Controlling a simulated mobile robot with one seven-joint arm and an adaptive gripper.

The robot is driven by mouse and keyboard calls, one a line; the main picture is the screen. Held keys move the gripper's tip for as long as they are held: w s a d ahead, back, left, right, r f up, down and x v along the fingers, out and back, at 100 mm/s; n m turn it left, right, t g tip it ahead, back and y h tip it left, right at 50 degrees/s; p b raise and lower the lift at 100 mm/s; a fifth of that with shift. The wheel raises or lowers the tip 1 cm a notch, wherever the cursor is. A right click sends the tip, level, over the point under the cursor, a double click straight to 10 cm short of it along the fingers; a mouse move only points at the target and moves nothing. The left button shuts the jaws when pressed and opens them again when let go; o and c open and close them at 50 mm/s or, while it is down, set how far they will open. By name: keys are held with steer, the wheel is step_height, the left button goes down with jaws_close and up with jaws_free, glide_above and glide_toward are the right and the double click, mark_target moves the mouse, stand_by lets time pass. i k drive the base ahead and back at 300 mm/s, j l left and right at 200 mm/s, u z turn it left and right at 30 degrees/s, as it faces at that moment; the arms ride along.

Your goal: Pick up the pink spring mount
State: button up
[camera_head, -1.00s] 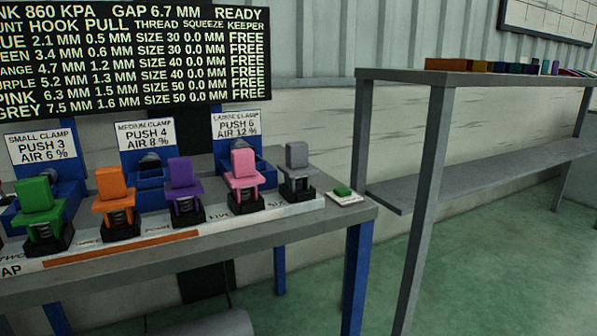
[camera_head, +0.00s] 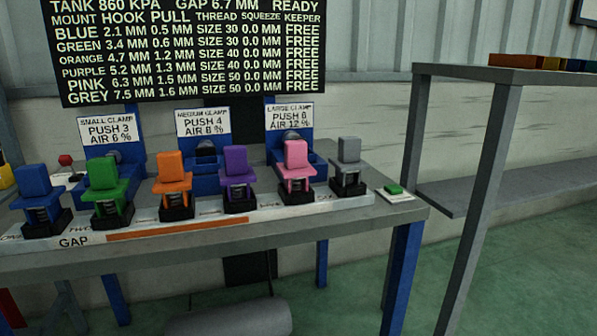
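The pink spring mount (camera_head: 296,163) stands upright in a black base on the grey workbench (camera_head: 330,226). It is between the purple mount (camera_head: 238,169) on its left and the grey mount (camera_head: 348,165) on its right. The blue large clamp (camera_head: 273,149) with its sign is behind it. My gripper is not in view.
Blue (camera_head: 37,187), green (camera_head: 104,179) and orange (camera_head: 171,173) mounts stand further left in the row. A green button (camera_head: 393,189) is at the bench's right end. A grey shelf rack (camera_head: 480,139) stands right of the bench. The green floor (camera_head: 375,300) in front shows a grey cylinder (camera_head: 235,318).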

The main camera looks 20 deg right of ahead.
mark_target(296, 167)
steer(key=i+j, duration=0.65)
steer(key=j, duration=0.15)
steer(key=i+j+z, duration=0.1)
steer(key=z, duration=0.3)
steer(key=i+j+z, duration=0.1)
steer(key=z, duration=0.3)
steer(key=j+z, duration=0.2)
steer(key=z, duration=1.25)
